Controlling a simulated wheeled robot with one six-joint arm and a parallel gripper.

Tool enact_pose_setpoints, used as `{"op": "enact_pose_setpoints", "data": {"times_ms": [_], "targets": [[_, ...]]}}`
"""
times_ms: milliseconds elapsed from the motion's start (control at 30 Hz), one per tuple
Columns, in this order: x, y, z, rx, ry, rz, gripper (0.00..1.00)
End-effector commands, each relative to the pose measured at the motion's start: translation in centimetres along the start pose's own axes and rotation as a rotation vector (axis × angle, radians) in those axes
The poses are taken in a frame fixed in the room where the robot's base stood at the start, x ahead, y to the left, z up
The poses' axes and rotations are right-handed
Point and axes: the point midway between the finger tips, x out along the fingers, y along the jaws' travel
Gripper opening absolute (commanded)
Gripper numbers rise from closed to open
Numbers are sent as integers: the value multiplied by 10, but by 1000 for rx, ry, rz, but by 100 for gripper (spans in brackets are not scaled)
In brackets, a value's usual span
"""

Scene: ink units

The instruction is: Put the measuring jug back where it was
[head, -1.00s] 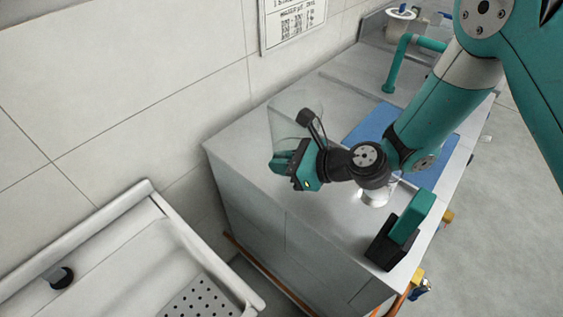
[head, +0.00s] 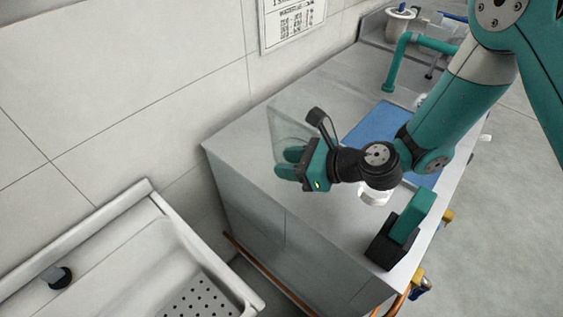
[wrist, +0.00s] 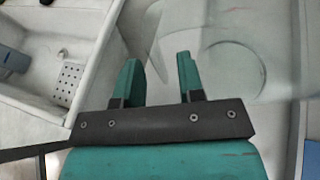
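The measuring jug (head: 287,120) is clear and faint. It stands on the grey worktop near the wall, just behind my gripper in the head view. In the wrist view the jug (wrist: 232,68) shows as a see-through shape with a round outline, beyond and to the right of my fingers. My gripper (head: 288,163) is beside the jug's near side. In the wrist view the two green fingers of my gripper (wrist: 158,75) are apart, with nothing clearly held between them. The jug's handle is hard to make out.
A blue mat (head: 376,128) lies on the worktop (head: 250,150). A green and black device (head: 401,232) stands at the near edge, with a white round item (head: 374,196) beside it. A green pipe (head: 392,68) rises farther back. A white sink (head: 120,255) is at lower left.

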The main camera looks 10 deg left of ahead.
Motion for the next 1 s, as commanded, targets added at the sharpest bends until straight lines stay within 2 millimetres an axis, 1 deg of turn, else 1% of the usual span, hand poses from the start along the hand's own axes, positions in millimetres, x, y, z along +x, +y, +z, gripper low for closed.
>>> {"op": "enact_pose_setpoints", "data": {"times_ms": [33,200,300,400,500,600,1000], "targets": [[-11,-1,-1,3,-1,-5,36],[-50,-1,-2,4,-1,-6,36],[-70,-1,-1,3,-1,-6,36],[-86,-1,-1,1,-1,-5,36],[-95,-1,0,1,-1,-3,36],[-100,0,0,0,-2,-1,36],[-100,0,0,0,-2,0,36]]}}
